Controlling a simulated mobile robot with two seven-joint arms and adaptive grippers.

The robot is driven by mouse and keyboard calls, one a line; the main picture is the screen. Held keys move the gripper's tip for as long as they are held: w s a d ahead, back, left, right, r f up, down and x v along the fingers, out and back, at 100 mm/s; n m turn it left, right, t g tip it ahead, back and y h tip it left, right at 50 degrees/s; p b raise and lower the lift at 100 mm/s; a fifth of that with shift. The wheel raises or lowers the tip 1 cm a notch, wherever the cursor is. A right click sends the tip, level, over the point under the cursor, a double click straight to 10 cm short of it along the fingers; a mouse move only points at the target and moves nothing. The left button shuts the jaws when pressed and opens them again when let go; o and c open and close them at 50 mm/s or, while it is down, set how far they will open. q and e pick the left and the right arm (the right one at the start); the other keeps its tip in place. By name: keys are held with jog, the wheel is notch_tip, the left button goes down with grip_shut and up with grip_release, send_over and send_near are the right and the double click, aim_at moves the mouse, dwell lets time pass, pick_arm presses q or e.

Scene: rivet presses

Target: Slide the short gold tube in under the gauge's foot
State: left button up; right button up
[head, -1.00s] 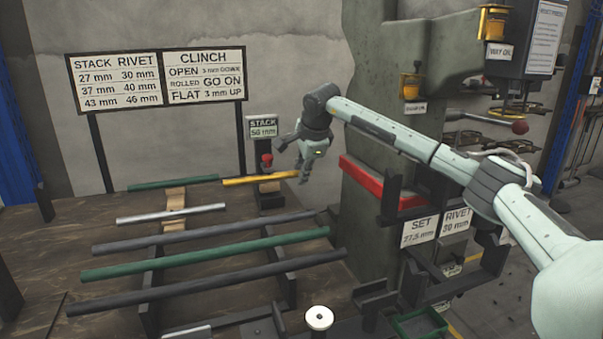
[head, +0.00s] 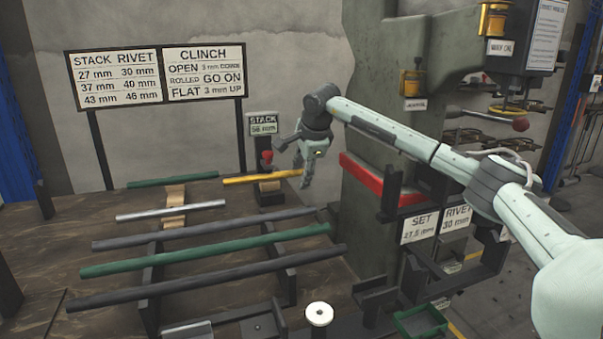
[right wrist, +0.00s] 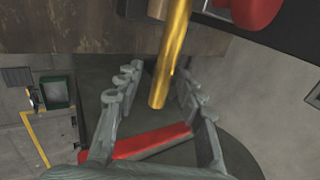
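The short gold tube (head: 240,181) lies level at the back of the bench, and its middle passes at the gauge (head: 263,125), below the red part (head: 266,158). Whether it touches the foot I cannot tell. My right gripper (head: 307,182) is at the tube's right end. In the right wrist view the gold tube (right wrist: 172,62) comes down from the top, its near end between the fingers of my right gripper (right wrist: 156,78). The fingers are open, with gaps to both sides of the tube. My left gripper is not in view.
A green rod (head: 172,180) and a silver rod (head: 170,211) lie left of the gauge. Longer dark and green rods (head: 205,253) lie on supports in front. The press column with a red bar (head: 375,178) stands just right of my gripper.

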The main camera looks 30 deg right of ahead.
jog(key=v, duration=1.2)
jog(key=shift+s+a, duration=0.1)
dwell(0.4)
